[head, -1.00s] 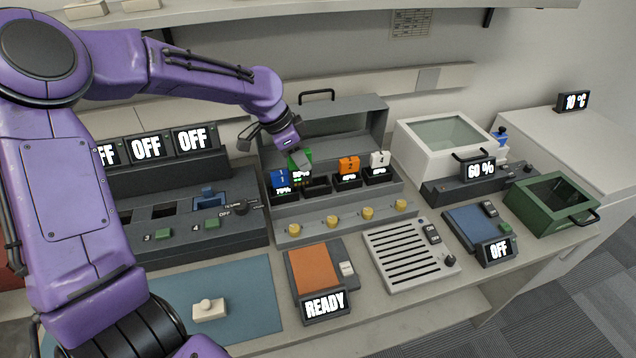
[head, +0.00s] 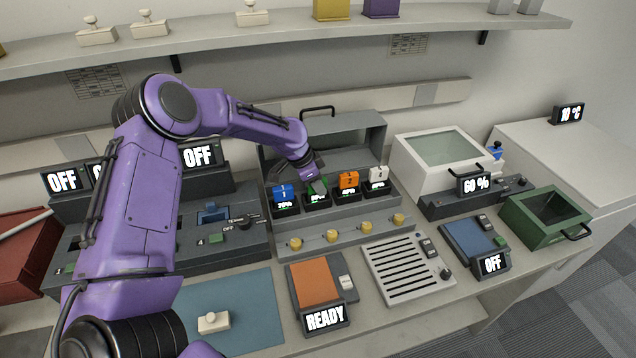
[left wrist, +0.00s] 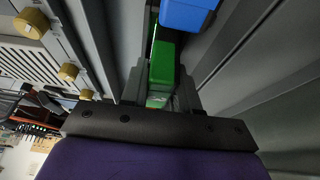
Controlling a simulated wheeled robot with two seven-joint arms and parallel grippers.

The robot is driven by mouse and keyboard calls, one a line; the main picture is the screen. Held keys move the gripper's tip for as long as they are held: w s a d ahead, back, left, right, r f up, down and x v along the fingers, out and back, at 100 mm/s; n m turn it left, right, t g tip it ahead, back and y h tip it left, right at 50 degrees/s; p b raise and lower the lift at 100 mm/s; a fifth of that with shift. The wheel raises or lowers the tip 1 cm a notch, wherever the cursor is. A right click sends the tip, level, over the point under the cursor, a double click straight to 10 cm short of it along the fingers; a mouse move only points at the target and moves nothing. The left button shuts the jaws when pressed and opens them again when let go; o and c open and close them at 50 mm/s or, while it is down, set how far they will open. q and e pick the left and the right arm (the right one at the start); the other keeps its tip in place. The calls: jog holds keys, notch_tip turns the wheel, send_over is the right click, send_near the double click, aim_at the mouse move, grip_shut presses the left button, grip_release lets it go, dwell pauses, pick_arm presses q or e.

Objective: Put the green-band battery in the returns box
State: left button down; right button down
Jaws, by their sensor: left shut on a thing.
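The green-band battery (head: 317,187) is at the second bay from the left of the grey charging rack, in line with its neighbours. I cannot tell how deep it sits. My left gripper (head: 313,177) is shut on it from above and hides its top. The left wrist view shows the green battery (left wrist: 162,68) between the fingers. A blue battery (head: 283,191) stands to its left, an orange one (head: 348,180) and a white one (head: 378,174) to its right. No returns box is labelled legibly; a red box (head: 24,238) is cut off at the left edge. My right gripper is not in view.
Yellow knobs (head: 332,235) line the rack's front and its raised back panel (head: 350,130) stands behind the arm. A green box with a handle (head: 545,217) is at the right. A blue mat (head: 235,300) holds a small white stamp-like piece (head: 213,322).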

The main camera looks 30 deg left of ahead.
pick_arm(q)
jog(key=shift+f, duration=0.1)
jog(key=c, duration=0.8)
grip_release()
jog(key=shift+c, duration=0.2)
jog(key=shift+r, duration=0.35)
jog(key=b+v, duration=0.1)
jog(key=v, duration=1)
jog(key=shift+s+r, duration=0.15)
jog(key=shift+r, duration=0.1)
jog(key=shift+a, duration=0.1)
